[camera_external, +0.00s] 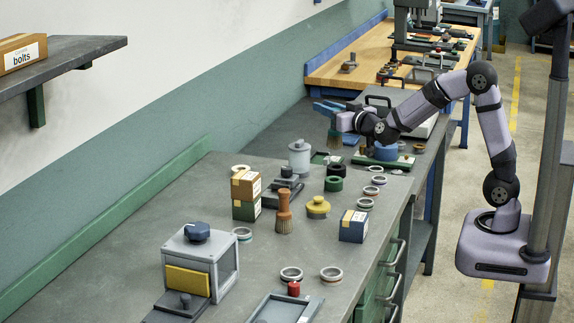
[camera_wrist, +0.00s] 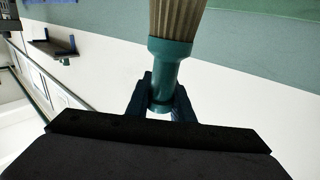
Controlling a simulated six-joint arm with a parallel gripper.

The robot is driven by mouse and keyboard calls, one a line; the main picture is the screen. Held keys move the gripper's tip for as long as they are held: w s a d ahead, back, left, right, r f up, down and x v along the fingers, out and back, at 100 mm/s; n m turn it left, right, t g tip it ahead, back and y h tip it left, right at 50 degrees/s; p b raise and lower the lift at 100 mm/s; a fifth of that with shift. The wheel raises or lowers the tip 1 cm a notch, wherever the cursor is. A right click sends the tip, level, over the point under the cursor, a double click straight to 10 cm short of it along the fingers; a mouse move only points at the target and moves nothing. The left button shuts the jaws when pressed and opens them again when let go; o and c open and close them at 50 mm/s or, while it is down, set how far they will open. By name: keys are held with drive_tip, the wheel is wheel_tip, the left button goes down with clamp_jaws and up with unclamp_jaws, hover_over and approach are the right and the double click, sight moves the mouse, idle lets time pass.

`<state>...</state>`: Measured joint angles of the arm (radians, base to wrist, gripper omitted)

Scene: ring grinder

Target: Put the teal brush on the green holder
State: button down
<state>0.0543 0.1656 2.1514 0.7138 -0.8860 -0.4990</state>
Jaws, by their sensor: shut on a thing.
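My gripper (camera_external: 332,110) is held out to the left above the far part of the grey bench. It is shut on the teal brush (camera_external: 335,132), which hangs below the jaws in the outside view. In the wrist view the teal handle (camera_wrist: 168,68) is between the two dark fingers (camera_wrist: 161,98), with tan bristles pointing away from the gripper. I cannot tell surely which thing is the green holder.
A brown brush (camera_external: 284,212) stands on the near bench, beside stacked boxes (camera_external: 246,185). A grey machine (camera_external: 200,258) stands at the front left.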

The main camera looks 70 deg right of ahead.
wheel_tip(320, 180, down, 10)
idle(0.7)
drive_tip(key=shift+r, duration=0.1)
drive_tip(key=c, duration=1.6)
unclamp_jaws()
drive_tip(key=shift+o, duration=0.2)
